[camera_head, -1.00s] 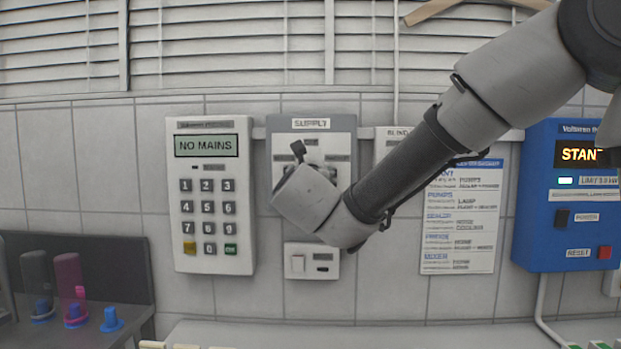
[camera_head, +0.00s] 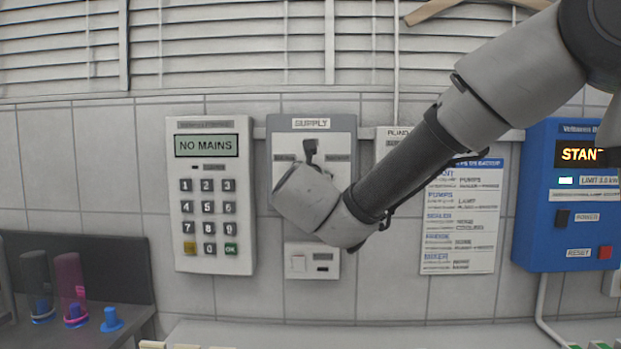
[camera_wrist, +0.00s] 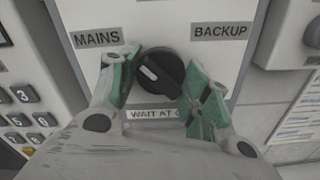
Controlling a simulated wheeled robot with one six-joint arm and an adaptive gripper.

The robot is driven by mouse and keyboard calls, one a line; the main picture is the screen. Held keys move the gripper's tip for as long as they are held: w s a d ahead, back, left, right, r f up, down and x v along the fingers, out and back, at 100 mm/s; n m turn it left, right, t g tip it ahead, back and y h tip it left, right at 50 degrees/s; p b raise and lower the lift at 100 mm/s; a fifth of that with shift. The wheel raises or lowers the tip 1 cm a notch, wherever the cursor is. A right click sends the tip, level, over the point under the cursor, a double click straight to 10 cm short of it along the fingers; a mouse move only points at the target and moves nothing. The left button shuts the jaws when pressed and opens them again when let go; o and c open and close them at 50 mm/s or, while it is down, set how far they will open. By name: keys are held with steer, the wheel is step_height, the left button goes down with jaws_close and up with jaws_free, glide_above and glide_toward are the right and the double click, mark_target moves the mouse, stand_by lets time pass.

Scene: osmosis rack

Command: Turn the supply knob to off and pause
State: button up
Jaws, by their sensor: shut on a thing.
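The supply panel (camera_head: 342,135), grey with a white face, is on the tiled wall in the head view; my wrist covers its middle. In the wrist view the black supply knob (camera_wrist: 161,70) has a white pointer mark slanting on its left part. The MAINS label (camera_wrist: 97,38) is to its upper left and the BACKUP label (camera_wrist: 220,30) to its upper right. A partly covered "WAIT AT" label (camera_wrist: 153,114) is below. My gripper (camera_wrist: 156,77) is shut on the knob, a green-padded finger on each side. The head view hides the fingers and knob behind my wrist.
A white keypad box (camera_head: 210,255) reading NO MAINS hangs close on the left. A small white switch plate (camera_head: 312,275) is below the panel. A printed chart (camera_head: 460,225) and a blue box (camera_head: 540,230) are to the right.

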steer(key=m, duration=0.4)
steer(key=shift+m, duration=2.2)
steer(key=o, duration=1)
steer(key=s, duration=1.2)
steer(key=shift+a, duration=0.25)
